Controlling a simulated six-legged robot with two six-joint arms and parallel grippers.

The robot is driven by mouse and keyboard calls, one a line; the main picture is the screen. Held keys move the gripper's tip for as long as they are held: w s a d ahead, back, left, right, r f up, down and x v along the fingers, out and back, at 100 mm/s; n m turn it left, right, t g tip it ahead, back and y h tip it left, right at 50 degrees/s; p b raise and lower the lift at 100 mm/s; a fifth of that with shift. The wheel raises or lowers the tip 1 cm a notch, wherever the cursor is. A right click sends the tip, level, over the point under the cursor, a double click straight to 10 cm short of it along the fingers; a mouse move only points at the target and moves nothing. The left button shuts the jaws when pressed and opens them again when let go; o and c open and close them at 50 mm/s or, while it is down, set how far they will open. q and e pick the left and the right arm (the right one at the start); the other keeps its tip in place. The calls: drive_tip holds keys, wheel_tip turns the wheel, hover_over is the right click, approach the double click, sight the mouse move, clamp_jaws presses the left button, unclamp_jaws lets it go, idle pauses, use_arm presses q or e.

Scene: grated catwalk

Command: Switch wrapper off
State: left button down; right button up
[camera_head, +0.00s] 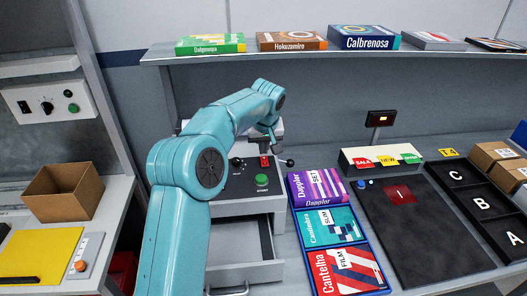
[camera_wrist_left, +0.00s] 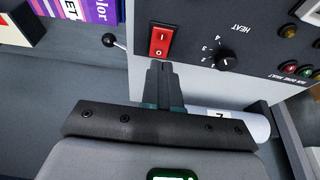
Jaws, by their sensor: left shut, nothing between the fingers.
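The wrapper (camera_head: 236,205) is a grey machine in the middle of the head view, with a dark control panel. Its red rocker switch (camera_head: 264,161) is partly beside my arm; in the left wrist view the switch (camera_wrist_left: 160,40) shows large, marked I above and O below. I cannot tell which half is pressed. My left gripper (camera_head: 273,147) is above the panel. In the left wrist view its shut, empty fingertips (camera_wrist_left: 157,64) point at the switch's lower edge; contact is not clear. My right gripper is out of view.
A heat knob (camera_wrist_left: 225,57) is right of the switch. A green start button (camera_head: 262,180) and a ball-ended lever (camera_head: 288,162) are close by. Boxes (camera_head: 334,228) stand on the right, beside a dark plate (camera_head: 425,235). A shelf (camera_head: 300,55) runs above.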

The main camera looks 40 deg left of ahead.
sight(264, 162)
use_arm(q)
drive_tip(key=shift+a+f, duration=0.1)
drive_tip(key=shift+f, duration=1.2)
drive_tip(key=shift+w, duration=0.15)
drive_tip(key=shift+f, duration=0.15)
